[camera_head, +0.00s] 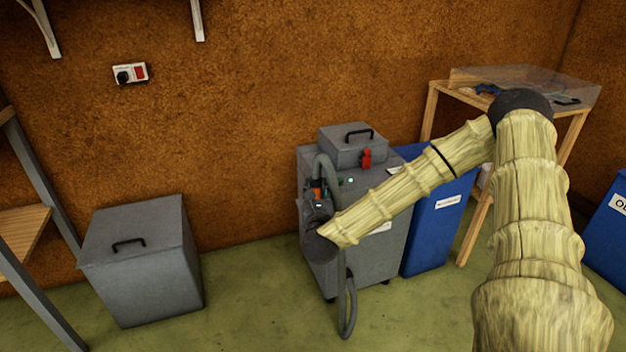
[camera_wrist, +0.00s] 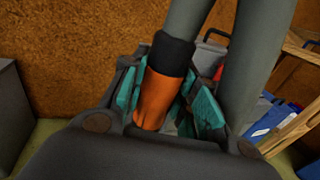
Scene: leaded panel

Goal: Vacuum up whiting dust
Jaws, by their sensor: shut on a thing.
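The vacuum (camera_head: 375,215) is a grey wheeled cabinet by the back wall, with a grey lidded top box, a red switch (camera_head: 366,158) and a small pale green light. A grey hose (camera_head: 326,165) arches over its left front corner and hangs in a loop near the floor. My gripper (camera_head: 318,200) is at that corner, partly hidden by my arm. In the wrist view its teal pads are shut around the orange grip (camera_wrist: 153,100) of the hose, below a black collar (camera_wrist: 170,55). The nozzle end is hidden. I see no whiting dust.
A grey lidded bin (camera_head: 145,260) stands left of the vacuum. A blue bin (camera_head: 435,230) stands close on its right, beside a wooden stand (camera_head: 430,110) with a clear-covered top. Shelving (camera_head: 25,235) is at far left. Green floor between the grey bin and vacuum is free.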

